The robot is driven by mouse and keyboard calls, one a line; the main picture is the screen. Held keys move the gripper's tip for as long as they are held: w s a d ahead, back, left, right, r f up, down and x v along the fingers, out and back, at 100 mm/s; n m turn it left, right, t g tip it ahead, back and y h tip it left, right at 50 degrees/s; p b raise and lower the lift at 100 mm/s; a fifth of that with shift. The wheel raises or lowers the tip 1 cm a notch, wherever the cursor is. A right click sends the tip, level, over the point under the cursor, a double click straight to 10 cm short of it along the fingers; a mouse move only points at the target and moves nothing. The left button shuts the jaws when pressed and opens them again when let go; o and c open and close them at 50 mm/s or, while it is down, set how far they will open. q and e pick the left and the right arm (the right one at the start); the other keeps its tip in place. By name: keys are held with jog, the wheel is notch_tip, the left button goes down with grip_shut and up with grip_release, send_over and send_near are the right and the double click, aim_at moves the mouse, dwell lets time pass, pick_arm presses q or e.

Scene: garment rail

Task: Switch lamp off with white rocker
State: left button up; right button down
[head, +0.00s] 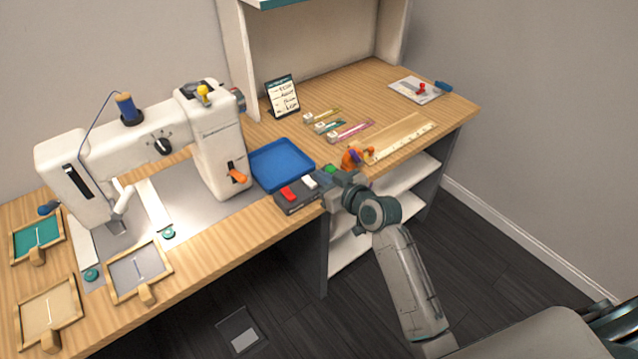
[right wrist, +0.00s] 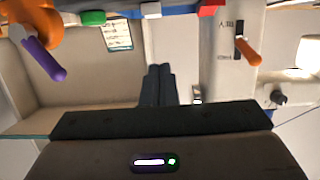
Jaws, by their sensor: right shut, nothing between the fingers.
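A dark switch box (head: 298,205) sits at the desk's front edge. It carries a red rocker (head: 288,194), a white rocker (head: 310,182) and a green one (head: 329,169). In the right wrist view the white rocker (right wrist: 150,9) shows at the top edge, between the green one (right wrist: 93,17) and the red one (right wrist: 210,8). My right gripper (head: 327,178) is shut and empty, close by the white and green rockers; I cannot tell whether it touches. Its fingers (right wrist: 158,72) point towards the row. A bright glow (right wrist: 309,52) shows under the sewing machine. My left gripper is out of view.
A blue tray (head: 281,165) lies behind the switch box. The white sewing machine (head: 215,145) with an orange lever stands left. An orange and purple object (head: 352,157) is close right of the box. Rulers lie further right.

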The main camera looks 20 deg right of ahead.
aim_at(310, 182)
jog(key=f, duration=0.1)
jog(key=w+f, duration=0.1)
jog(key=f, duration=0.1)
jog(key=shift+w+a+f, duration=0.1)
jog(key=shift+w+a, duration=0.2)
jog(key=shift+w, duration=0.05)
jog(key=shift+f, duration=0.6)
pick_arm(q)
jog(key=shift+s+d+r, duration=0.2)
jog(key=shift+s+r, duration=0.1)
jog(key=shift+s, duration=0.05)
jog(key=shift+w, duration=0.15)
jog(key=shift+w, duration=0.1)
